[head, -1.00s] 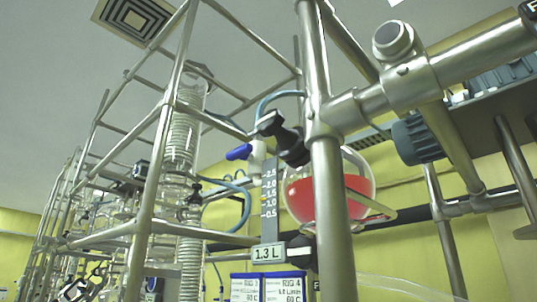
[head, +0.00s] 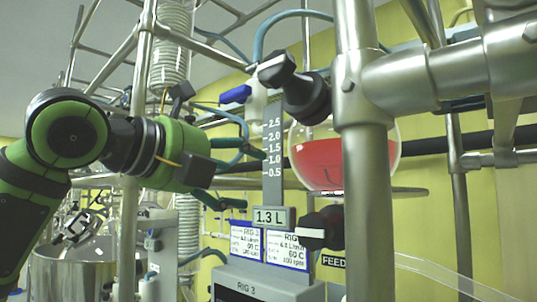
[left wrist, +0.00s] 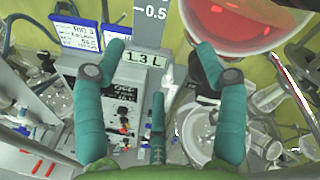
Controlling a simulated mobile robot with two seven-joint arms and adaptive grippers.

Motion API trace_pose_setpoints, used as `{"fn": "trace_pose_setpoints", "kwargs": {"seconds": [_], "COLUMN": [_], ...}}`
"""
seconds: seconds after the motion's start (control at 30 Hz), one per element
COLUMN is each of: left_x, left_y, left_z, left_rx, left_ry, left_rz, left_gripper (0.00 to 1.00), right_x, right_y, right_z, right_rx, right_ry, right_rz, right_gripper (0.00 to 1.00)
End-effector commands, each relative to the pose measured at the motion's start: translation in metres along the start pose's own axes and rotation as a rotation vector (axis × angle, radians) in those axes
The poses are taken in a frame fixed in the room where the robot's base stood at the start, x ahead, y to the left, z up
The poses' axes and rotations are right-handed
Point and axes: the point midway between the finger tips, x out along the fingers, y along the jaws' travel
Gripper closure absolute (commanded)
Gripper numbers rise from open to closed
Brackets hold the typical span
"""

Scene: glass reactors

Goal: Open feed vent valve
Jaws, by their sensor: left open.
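A white valve with a blue lever handle (head: 235,94) stands above the level scale, left of the glass feed flask (head: 325,160). A black-handled valve (head: 277,70) sits just right of it at the flask's top. No label shows which one is the vent valve. The flask holds red liquid and shows at the top right of the left wrist view (left wrist: 240,18). My left gripper (head: 252,178) is open and empty, below the blue handle and left of the flask. In the left wrist view its teal fingers (left wrist: 161,50) are spread apart, with the 1.3 L display between them. My right gripper is out of view.
A thick steel post (head: 365,200) stands in front of the flask. Another frame post (head: 130,200) stands beside my left arm. A lower black-handled valve (head: 322,230) sits under the flask. The level scale (head: 273,190) carries a 1.3 L display (head: 270,217). Blue hoses run near the valves.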

Motion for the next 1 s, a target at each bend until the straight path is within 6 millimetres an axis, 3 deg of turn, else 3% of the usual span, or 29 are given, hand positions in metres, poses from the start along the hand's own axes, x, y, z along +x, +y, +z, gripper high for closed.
{"fn": "trace_pose_setpoints", "kwargs": {"seconds": [0.03, 0.1, 0.2, 0.37, 0.47, 0.8, 1.0], "left_x": [-0.028, -0.055, -0.086, -0.112, -0.112, -0.064, -0.049], "left_y": [-0.036, -0.069, -0.102, -0.129, -0.135, -0.142, -0.142], "left_z": [0.013, 0.019, 0.022, 0.029, 0.032, 0.036, 0.037], "left_rx": [0.118, 0.252, 0.396, 0.494, 0.514, 0.514, 0.513], "left_ry": [-0.022, -0.039, -0.057, -0.089, -0.093, -0.093, -0.097], "left_rz": [-0.020, -0.037, -0.054, -0.077, -0.081, -0.083, -0.083], "left_gripper": [0.28, 0.28, 0.28, 0.28, 0.28, 0.28, 0.28], "right_x": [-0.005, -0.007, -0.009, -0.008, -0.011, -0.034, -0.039], "right_y": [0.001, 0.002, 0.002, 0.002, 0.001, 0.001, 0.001], "right_z": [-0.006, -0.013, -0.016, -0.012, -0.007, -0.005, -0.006], "right_rx": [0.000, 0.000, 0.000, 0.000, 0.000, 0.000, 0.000], "right_ry": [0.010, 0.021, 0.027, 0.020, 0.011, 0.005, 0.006], "right_rz": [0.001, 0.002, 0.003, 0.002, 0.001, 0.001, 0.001], "right_gripper": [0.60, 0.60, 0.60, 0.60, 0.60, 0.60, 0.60]}}
